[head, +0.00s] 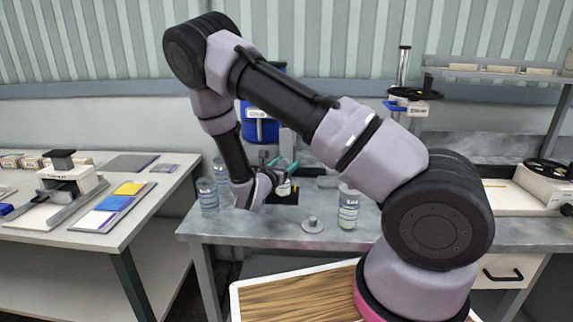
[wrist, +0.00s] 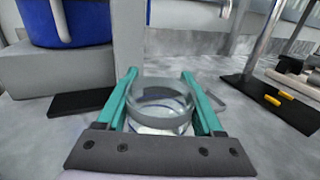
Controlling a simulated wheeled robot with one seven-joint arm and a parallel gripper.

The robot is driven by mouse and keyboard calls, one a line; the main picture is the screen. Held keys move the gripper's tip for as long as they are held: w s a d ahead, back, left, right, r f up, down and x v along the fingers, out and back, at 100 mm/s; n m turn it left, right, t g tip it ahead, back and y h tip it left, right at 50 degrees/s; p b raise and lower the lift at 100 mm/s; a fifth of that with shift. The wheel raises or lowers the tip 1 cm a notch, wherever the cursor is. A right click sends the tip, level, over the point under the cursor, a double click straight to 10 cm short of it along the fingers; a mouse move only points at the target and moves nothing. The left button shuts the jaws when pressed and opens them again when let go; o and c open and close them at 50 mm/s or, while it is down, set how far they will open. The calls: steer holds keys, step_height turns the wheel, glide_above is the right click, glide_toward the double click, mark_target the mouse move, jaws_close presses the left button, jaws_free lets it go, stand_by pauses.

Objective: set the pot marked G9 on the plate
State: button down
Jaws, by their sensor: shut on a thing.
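My gripper (wrist: 160,82) has teal fingers and is shut around a clear round glass pot (wrist: 160,104), seen from above in the wrist view. In the head view the held pot (head: 284,188) shows a pale label too small to read, so I cannot tell if it is G9. A dark flat plate (wrist: 80,103) lies to the left of the fingers in the wrist view, apart from the pot. I cannot tell whether the pot touches the bench.
Labelled glass pots stand on the grey bench at left (head: 207,198) and right (head: 348,208) of my gripper. A small grey knobbed piece (head: 312,225) lies between. A blue container (head: 258,125) stands behind. Another dark plate (wrist: 262,102) with a metal stand is at right.

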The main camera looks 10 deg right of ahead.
steer(key=shift+f, duration=0.15)
jaws_free()
steer(key=shift+r, duration=0.2)
steer(key=v, duration=1.2)
steer(key=s+d+r+m+g+y, duration=0.2)
steer(key=s+d+r+m+g, duration=0.8)
steer(key=d+r+m+g, duration=0.6)
steer(key=s+a+r+m+t+y, duration=0.1)
steer(key=s+r+m+t+y, duration=0.2)
steer(key=r+m+y, duration=0.1)
steer(key=s+a+r+m+t+y, duration=0.2)
steer(key=s+r+m+t+y, duration=0.1)
steer(key=r+m, duration=0.3)
steer(key=s+a+r+m+t+y, duration=0.2)
steer(key=s+r+m+t+y, duration=0.1)
steer(key=s+r+m+y, duration=0.1)
steer(key=shift+s+a+r+m+y, duration=0.1)
steer(key=shift+s+r+m+y, duration=0.2)
steer(key=shift+s+r+m, duration=0.55)
